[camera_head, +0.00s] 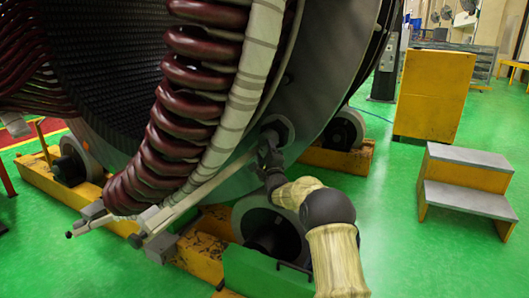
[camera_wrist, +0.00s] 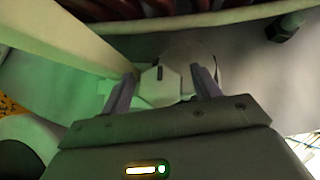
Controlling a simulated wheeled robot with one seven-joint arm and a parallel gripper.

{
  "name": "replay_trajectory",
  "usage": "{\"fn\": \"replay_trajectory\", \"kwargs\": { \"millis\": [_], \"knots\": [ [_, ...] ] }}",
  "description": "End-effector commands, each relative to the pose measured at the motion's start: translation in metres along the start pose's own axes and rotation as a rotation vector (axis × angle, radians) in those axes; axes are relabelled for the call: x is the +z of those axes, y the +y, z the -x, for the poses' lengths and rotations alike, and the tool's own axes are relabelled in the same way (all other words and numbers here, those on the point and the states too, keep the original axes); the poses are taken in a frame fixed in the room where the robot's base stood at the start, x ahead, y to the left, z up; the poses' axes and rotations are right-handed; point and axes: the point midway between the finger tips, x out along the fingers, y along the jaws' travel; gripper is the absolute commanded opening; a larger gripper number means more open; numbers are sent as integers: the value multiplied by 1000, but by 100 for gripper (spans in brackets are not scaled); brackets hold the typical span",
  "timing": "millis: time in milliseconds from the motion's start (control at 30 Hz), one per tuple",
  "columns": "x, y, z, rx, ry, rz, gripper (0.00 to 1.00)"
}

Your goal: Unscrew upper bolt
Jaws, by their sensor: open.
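My gripper (camera_head: 268,152) is at the stator's grey end face (camera_head: 322,85), just below a round grey fitting (camera_head: 283,126). In the wrist view my gripper (camera_wrist: 165,82) is open, its two fingers on either side of a pale angular block (camera_wrist: 160,88) with a small dark slot. Whether the fingers touch this block I cannot tell. A dark hex bolt head (camera_wrist: 284,28) shows at the upper right of the wrist view, apart from the fingers. Which of these is the upper bolt I cannot tell. My gripper and wrist hide part of this area in the head view.
Dark red coils (camera_head: 185,110) and a pale wrapped bar (camera_head: 240,95) run close to the left of my gripper. A roller (camera_head: 245,215) on a yellow base stands below. Grey-topped steps (camera_head: 465,185) and a yellow cabinet (camera_head: 432,95) stand right; green floor between is clear.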

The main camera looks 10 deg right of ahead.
Motion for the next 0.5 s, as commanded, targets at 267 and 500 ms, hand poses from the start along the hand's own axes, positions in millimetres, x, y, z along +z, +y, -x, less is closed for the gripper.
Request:
{"fn": "replay_trajectory", "kwargs": {
  "millis": [267, 500],
  "knots": [
    [0, 0, 0, 0, 0, 0, 46],
    [0, 0, 0, 0, 0, 0, 18]
  ]
}}
